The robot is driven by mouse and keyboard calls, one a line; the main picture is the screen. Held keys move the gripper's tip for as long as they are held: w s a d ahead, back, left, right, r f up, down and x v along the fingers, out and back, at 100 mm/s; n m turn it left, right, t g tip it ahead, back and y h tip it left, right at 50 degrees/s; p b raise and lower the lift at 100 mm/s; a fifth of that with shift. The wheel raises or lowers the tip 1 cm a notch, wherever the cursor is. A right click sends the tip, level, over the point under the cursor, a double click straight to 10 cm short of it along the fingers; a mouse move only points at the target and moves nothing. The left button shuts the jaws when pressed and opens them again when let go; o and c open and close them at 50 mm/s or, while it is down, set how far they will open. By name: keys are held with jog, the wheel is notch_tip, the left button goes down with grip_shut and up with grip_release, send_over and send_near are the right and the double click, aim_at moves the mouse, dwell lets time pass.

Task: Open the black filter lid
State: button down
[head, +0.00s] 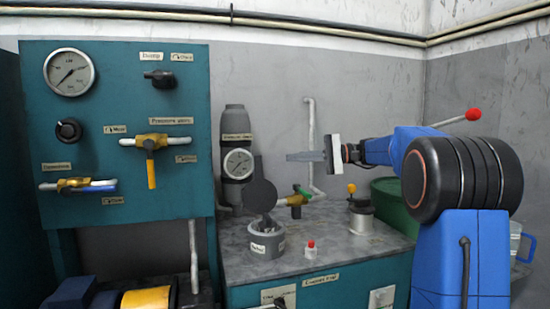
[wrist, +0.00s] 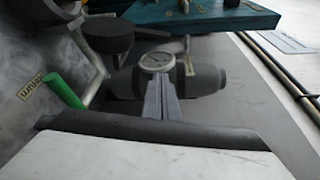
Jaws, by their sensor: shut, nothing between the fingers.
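The black filter lid (head: 259,190) stands raised above the grey filter cup (head: 267,243) on the bench. The open top of the cup shows, with dark contents inside. In the wrist view the lid (wrist: 108,36) is a dark disc at the upper left. My gripper (head: 290,156) is shut and empty, pointing left, to the right of the lid and higher than it. The gap between them is clear. In the wrist view the closed fingers (wrist: 160,82) lie together in front of the grey gauge cylinder.
A grey cylinder with a gauge (head: 238,163) stands behind the lid. A small red-capped bottle (head: 310,250) and a metal pot with a yellow knob (head: 360,218) stand on the bench (head: 335,262).

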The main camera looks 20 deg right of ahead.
aim_at(259, 159)
jog(key=x, duration=1)
jog(key=shift+s+r, duration=0.1)
jog(key=shift+s+d+r, duration=0.1)
jog(key=shift+s+r, duration=0.1)
jog(key=shift+s, duration=0.35)
jog(key=shift+s+r, duration=0.15)
jog(key=shift+s, duration=0.45)
jog(key=shift+s+r, duration=0.15)
jog(key=shift+s, duration=0.65)
jog(key=s, duration=0.2)
jog(key=n, duration=0.1)
jog(key=shift+s+r+y, duration=0.3)
jog(key=shift+s, duration=0.1)
jog(key=shift+s+r, duration=0.1)
jog(key=shift+s, duration=0.55)
